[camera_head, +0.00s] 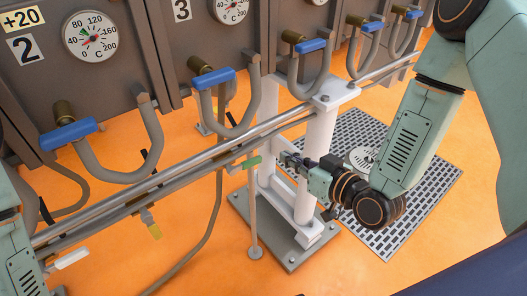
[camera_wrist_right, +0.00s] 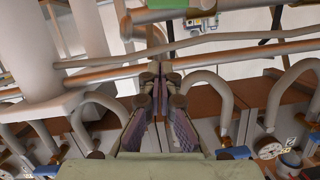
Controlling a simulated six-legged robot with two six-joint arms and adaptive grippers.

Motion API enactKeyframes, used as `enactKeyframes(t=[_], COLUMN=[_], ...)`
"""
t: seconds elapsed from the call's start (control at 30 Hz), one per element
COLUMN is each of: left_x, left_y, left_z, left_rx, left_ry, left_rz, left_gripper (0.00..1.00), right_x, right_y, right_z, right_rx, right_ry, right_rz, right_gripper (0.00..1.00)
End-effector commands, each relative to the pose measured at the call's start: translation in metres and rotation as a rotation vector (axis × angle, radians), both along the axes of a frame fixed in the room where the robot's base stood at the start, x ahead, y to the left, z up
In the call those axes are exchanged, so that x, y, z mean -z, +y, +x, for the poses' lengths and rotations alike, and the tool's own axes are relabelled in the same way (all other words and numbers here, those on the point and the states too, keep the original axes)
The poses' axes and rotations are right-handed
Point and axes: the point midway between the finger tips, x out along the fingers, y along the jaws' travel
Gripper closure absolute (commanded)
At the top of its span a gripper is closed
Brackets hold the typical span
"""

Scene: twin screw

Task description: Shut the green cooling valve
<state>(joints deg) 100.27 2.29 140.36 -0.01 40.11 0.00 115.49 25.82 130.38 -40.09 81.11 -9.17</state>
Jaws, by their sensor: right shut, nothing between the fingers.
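The green valve handle (camera_head: 244,164) sits near the top of a thin upright grey pipe (camera_head: 252,210), below the long metal rails. It lies crosswise to that pipe, slightly tilted. My right gripper (camera_head: 285,158) is just to the right of the handle in the head view, by the white stand, apart from the handle. Its fingers are shut and empty; in the right wrist view the fingertips (camera_wrist_right: 156,72) meet.
The white two-post stand (camera_head: 318,150) on a grey base plate (camera_head: 290,262) is close to my right gripper. Metal rails (camera_head: 200,150) run above. Blue-handled valves (camera_head: 213,78) with curved pipes line the cabinets. A yellow handle (camera_head: 151,226) hangs left. A floor grate (camera_head: 420,180) lies right.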

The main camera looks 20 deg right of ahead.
Motion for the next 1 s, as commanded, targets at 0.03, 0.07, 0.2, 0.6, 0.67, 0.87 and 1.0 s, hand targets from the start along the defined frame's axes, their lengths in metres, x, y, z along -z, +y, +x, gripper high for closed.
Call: enactKeyframes(t=[0.03, 0.07, 0.2, 0.6, 0.67, 0.87, 1.0], left_x=[0.0, 0.0, 0.003, 0.022, 0.025, 0.037, 0.045], left_y=[0.0, 0.0, 0.0, 0.0, 0.0, 0.0, 0.0], left_z=[0.0, 0.0, 0.0, 0.0, 0.0, 0.0, 0.0], left_rx=[0.0, 0.0, 0.0, 0.0, 0.0, 0.0, 0.0], left_ry=[0.0, 0.0, 0.0, 0.0, 0.0, 0.001, 0.001], left_rz=[0.0, 0.0, 0.0, 0.0, 0.0, 0.0, 0.0], left_gripper=[0.57, 0.57, 0.57, 0.57, 0.57, 0.57, 0.57], right_x=[-0.001, -0.001, 0.001, 0.016, 0.018, 0.032, 0.052], right_y=[0.001, 0.002, 0.005, 0.026, 0.03, 0.041, 0.042], right_z=[-0.001, -0.001, 0.002, 0.053, 0.063, 0.091, 0.09], right_rx=[-0.005, -0.006, -0.011, -0.012, -0.012, -0.01, -0.007], right_ry=[-0.01, -0.015, -0.02, -0.023, -0.022, -0.015, -0.017], right_rz=[-0.015, -0.021, -0.035, -0.036, -0.036, -0.032, -0.03], right_gripper=[1.0, 1.0, 1.0, 1.0, 1.0, 1.0, 1.0])
